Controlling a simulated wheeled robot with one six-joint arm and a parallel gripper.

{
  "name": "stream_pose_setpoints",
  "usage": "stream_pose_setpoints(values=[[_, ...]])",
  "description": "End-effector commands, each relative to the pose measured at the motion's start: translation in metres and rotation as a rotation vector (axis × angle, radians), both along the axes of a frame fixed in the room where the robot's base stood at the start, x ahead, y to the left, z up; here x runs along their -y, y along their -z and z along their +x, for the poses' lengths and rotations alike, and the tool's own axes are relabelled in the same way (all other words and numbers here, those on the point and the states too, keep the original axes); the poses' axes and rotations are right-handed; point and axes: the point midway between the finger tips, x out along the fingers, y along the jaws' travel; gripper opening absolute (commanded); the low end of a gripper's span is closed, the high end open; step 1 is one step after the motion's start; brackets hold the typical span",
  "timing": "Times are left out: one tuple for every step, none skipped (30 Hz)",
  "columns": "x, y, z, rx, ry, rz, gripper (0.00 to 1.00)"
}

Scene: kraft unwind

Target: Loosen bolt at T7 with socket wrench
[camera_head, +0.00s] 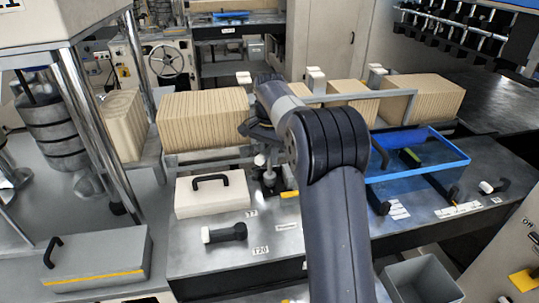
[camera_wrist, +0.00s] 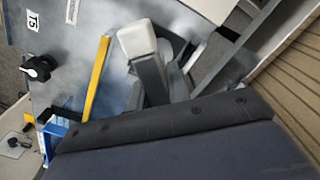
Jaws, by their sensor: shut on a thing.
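In the head view my gripper (camera_head: 268,178) is low over the bench at the middle, partly behind my dark arm. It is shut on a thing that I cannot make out. A small label (camera_head: 250,213) lies just left of it; it may read T7, but it is too small to be sure. The bolt there is not clearly visible. In the wrist view a dark part of my gripper fills the bottom. A white-capped grey post (camera_wrist: 140,45) stands beyond it, beside a yellow strip (camera_wrist: 95,78). I cannot pick out the socket wrench.
A black knob (camera_wrist: 38,68) sits by a T5 label (camera_wrist: 33,21). A black, white-ended piece (camera_head: 225,233) lies near a T20 label (camera_head: 260,250). A white handled box (camera_head: 212,195) stands left, a blue tray (camera_head: 425,170) right. Kraft stacks (camera_head: 200,117) line the back.

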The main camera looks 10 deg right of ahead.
Motion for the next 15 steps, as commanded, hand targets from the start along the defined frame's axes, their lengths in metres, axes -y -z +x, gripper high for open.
stream_pose_setpoints(values=[[0.0000,-0.0007,0.0001,0.001,0.000,0.000,0.00],[0.0001,-0.0007,0.0002,0.001,0.000,0.000,0.00],[0.0001,-0.0007,0.0002,0.001,0.000,0.000,0.00],[0.0001,-0.0006,0.0002,0.001,0.000,0.000,0.00],[0.0000,-0.0004,0.0003,0.001,0.000,0.000,0.00],[-0.0001,0.0000,0.0002,0.001,0.000,0.000,0.00],[-0.0001,0.0003,0.0002,0.001,0.000,0.000,0.00],[-0.0001,0.0008,0.0002,0.001,0.000,0.000,0.00],[0.0000,0.0014,0.0003,0.001,0.000,0.000,0.00],[0.0000,0.0018,0.0003,0.001,0.000,0.000,0.00],[-0.0001,0.0023,0.0004,0.001,0.000,0.000,0.00],[-0.0001,0.0028,0.0004,0.001,0.000,0.000,0.00],[-0.0001,0.0030,0.0005,0.001,0.000,0.000,0.00],[-0.0001,0.0032,0.0005,0.001,0.000,0.000,0.00],[-0.0001,0.0033,0.0005,0.003,0.000,0.000,0.00]])
